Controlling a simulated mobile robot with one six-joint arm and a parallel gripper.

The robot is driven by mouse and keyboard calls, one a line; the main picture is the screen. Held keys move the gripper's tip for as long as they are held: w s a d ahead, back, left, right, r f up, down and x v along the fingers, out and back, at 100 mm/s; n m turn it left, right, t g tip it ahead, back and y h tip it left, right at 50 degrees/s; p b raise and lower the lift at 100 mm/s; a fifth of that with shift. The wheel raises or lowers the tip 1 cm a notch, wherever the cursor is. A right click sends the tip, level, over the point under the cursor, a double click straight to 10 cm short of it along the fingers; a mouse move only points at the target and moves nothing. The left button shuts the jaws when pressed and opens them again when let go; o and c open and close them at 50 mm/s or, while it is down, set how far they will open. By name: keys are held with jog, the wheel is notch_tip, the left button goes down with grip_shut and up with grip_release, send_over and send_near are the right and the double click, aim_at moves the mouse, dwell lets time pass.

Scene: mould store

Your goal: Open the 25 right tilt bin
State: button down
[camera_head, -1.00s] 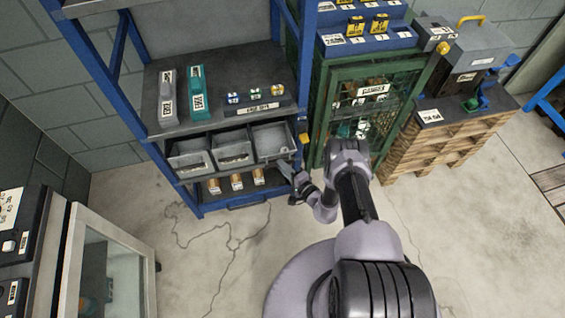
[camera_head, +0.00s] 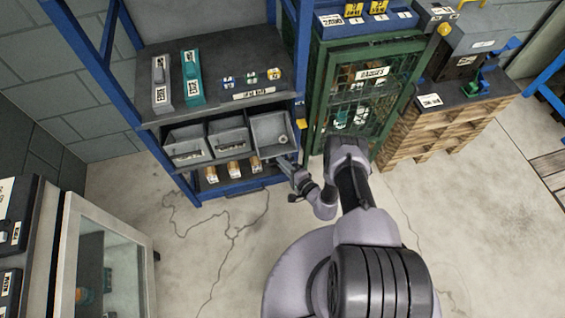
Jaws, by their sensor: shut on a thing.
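The right tilt bin (camera_head: 272,133) is a grey open-topped bin at the right end of a row of three on the blue rack. Any number on the bins is unreadable here.
Copper-coloured rolls (camera_head: 234,169) sit below the bins. A green mesh cabinet (camera_head: 318,85) and wooden pallets (camera_head: 432,130) stand at right. Floor in front is clear.

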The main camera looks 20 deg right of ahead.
dwell(0.4)
jog(key=c, duration=1.5)
grip_release()
jog(key=shift+w+f, duration=0.1)
jog(key=shift+w, duration=0.05)
jog(key=shift+o, duration=0.2)
jog(key=p+v, duration=0.5)
jog(key=v, duration=1.2)
jog(key=shift+s, duration=0.25)
jog(key=shift+d, duration=0.1)
jog(key=shift+c, duration=0.4)
